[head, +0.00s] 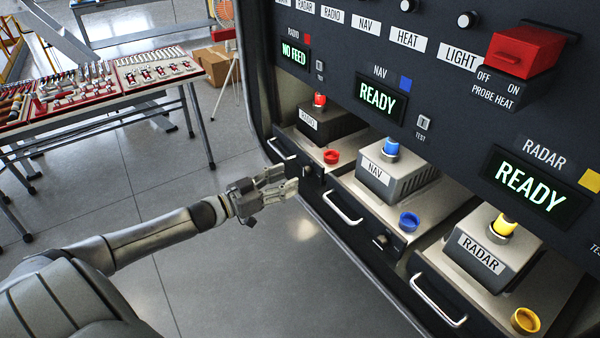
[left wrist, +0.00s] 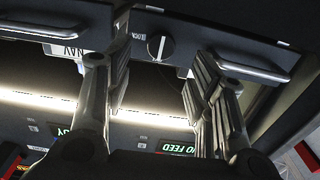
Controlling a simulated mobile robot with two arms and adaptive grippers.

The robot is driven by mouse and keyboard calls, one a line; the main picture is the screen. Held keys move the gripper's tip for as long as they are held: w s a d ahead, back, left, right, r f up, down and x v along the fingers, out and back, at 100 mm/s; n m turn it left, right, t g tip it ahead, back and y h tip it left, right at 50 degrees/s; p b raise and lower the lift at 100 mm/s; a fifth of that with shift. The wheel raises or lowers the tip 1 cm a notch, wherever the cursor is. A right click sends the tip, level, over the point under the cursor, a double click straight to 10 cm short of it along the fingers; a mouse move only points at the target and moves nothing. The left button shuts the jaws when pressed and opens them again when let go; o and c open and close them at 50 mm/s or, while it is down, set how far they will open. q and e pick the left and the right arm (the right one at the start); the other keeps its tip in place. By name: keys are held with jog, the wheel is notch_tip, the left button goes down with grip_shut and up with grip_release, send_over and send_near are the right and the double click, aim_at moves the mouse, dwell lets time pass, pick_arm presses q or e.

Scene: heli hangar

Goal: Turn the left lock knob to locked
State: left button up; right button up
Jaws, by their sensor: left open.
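The left lock knob (head: 306,171) is a small dark knob on the front of the left drawer, under the RADIO unit. In the left wrist view the round black knob (left wrist: 160,47) shows a pale line running nearly straight up and down in the picture. My left gripper (head: 290,181) is open and empty, just in front of the knob at its left. In the left wrist view the knob appears between the two spread fingers, beyond their tips. I see no contact. My right gripper is not in view.
The RADIO unit (head: 326,124) sits in the left drawer under a NO FEED display (head: 294,53). A drawer handle (head: 279,149) is left of the knob. NAV (head: 398,172) and RADAR (head: 492,245) units stand to the right. Open floor lies left of the cabinet.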

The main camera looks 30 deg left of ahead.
aim_at(304, 171)
pick_arm(q)
jog(key=shift+w+d, duration=0.2)
jog(key=shift+w, duration=0.35)
jog(key=x, duration=0.2)
jog(key=shift+w+d, duration=0.1)
jog(key=shift+w, duration=0.2)
jog(key=shift+p+x, duration=0.35)
jog(key=shift+x, duration=0.5)
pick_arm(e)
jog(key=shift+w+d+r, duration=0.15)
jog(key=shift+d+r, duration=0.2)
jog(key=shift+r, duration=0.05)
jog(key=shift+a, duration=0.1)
pick_arm(q)
jog(key=c, duration=1)
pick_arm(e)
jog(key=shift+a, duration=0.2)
